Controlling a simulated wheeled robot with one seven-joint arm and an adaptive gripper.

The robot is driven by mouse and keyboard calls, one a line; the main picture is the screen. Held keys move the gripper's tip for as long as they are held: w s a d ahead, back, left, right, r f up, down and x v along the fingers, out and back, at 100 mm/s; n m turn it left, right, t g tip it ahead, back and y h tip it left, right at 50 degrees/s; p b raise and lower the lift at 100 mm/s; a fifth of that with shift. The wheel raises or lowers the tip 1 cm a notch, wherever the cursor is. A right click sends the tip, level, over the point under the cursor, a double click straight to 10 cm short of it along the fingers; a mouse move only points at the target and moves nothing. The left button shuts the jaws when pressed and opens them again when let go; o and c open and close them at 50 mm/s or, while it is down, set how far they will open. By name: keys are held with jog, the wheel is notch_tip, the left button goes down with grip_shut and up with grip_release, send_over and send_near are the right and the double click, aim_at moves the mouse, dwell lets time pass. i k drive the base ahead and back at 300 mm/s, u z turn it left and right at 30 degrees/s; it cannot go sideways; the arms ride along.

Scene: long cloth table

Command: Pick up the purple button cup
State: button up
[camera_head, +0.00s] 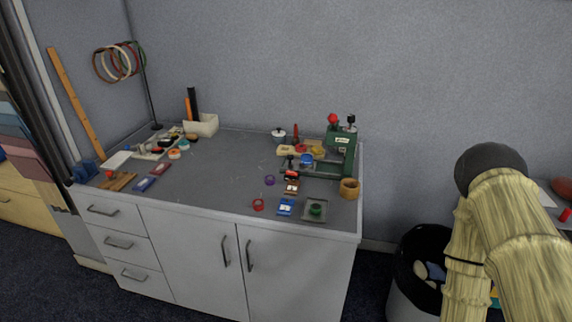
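A small purple ring-shaped thing, likely the purple button cup (270,180), sits on the grey worktop (222,165), right of its middle. It is small in the picture, and I cannot make out what is inside it. Nothing covers it. My arm, in a ridged yellowish cover with a dark rounded joint, fills the right side of the picture, well away from the cup. My gripper does not show.
A red ring-shaped cup (258,204), a blue box (286,207) and a dark square tray (315,209) lie toward the front edge. A green machine (341,150) stands at the back right. A bin (421,262) stands on the floor. The middle worktop is mostly clear.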

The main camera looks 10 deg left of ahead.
aim_at(269, 180)
jog(key=u, duration=1.9)
jog(key=i, duration=0.95)
jog(key=z, duration=1.25)
